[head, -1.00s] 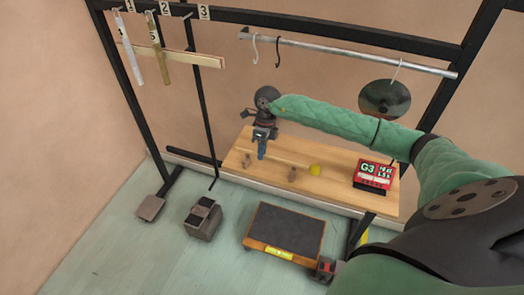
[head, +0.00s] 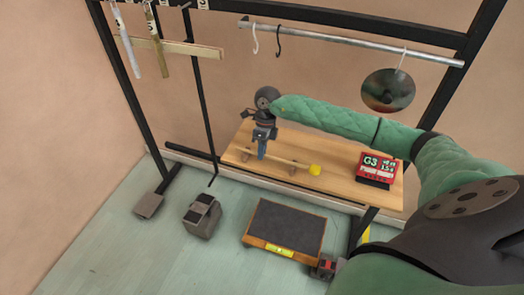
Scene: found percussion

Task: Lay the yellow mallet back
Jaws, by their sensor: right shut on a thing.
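The yellow mallet has a round yellow head (head: 315,169) and a thin pale handle (head: 285,160) running left from it over the wooden board (head: 345,192). Two small wooden supports stand on the board under the handle's line. Whether the handle rests in them or is slightly above cannot be told. My right gripper (head: 262,155) points down over the board's left half, shut on the handle left of the head. The fingertips partly hide the handle there. My left gripper is not in view.
A red G3 display (head: 376,168) stands on the board's right end. A metal disc (head: 388,90) and hooks hang from the rail (head: 350,43) above. Bars hang at left near a wooden strip (head: 170,46). A dark framed pad (head: 285,226) and grey weight (head: 202,215) are on the floor.

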